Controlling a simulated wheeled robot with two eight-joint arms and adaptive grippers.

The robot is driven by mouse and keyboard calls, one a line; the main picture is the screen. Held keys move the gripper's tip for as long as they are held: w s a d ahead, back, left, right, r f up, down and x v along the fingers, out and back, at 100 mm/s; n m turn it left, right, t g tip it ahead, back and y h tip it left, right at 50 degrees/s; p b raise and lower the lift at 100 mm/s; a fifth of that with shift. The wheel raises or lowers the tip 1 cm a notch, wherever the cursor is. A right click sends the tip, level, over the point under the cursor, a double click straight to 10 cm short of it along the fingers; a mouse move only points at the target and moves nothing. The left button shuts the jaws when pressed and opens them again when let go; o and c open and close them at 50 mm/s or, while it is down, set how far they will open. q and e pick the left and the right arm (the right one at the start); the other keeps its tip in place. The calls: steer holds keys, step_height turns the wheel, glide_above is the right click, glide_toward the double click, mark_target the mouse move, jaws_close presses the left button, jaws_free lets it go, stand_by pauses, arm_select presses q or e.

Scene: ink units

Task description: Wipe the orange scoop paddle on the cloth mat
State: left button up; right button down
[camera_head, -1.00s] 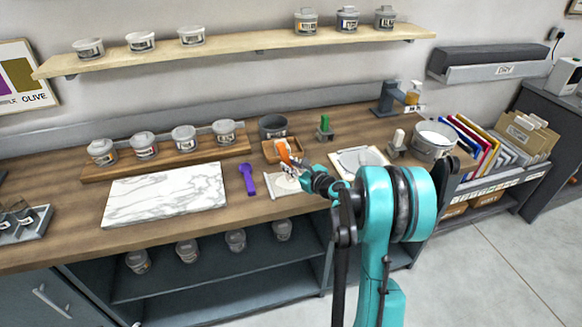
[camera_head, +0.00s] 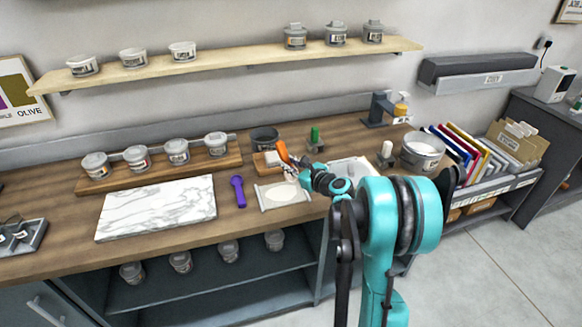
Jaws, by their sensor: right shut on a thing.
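The orange scoop (camera_head: 282,151) is held tilted in my right gripper (camera_head: 291,172), with its orange part pointing up and left. Its lower end is hard to make out among the finger parts. The pale cloth mat (camera_head: 270,203) lies flat on the counter just below the gripper, with a lighter oval in its middle. The gripper appears above the mat's back edge; I cannot tell whether the scoop touches the mat. My left gripper is not in view.
A purple scoop (camera_head: 238,191) and a marble slab (camera_head: 155,207) lie left of the mat. A small wooden tray (camera_head: 263,169) and a grey pot (camera_head: 264,138) stand behind. A green-handled tool (camera_head: 315,138), a white tray (camera_head: 352,166) and a large tub (camera_head: 422,150) are right.

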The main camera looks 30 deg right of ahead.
steer(key=shift+r+p, duration=0.75)
steer(key=shift+r, duration=0.65)
